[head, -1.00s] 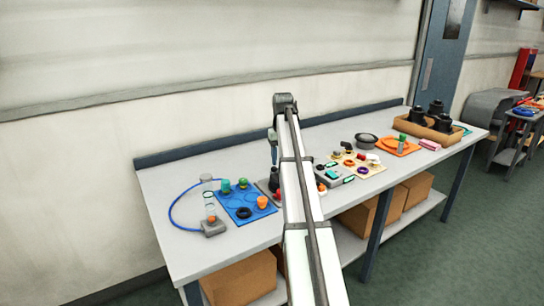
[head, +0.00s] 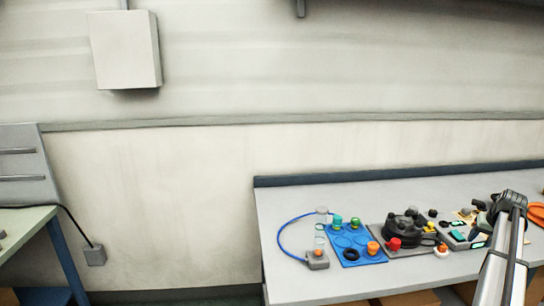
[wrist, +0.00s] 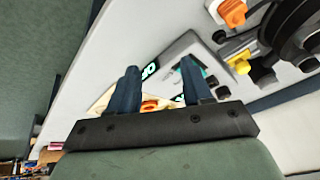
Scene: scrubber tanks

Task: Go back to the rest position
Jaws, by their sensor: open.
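My gripper (wrist: 160,85) shows in the wrist view with its two dark blue fingers apart and nothing between them. It hangs over the bench, with a grey box with displays (wrist: 182,62) beyond the fingers. In the head view my arm stands at the right edge, in front of the bench; the gripper's fingers cannot be made out there. The arm hides part of the bench's right side.
The bench (head: 300,285) holds a clear tube with a blue hose (head: 320,238), a blue mat (head: 345,241) with coloured caps and a black ring, and a black round housing (head: 403,229) with a red knob. A green-topped table (head: 22,222) stands left, across a gap.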

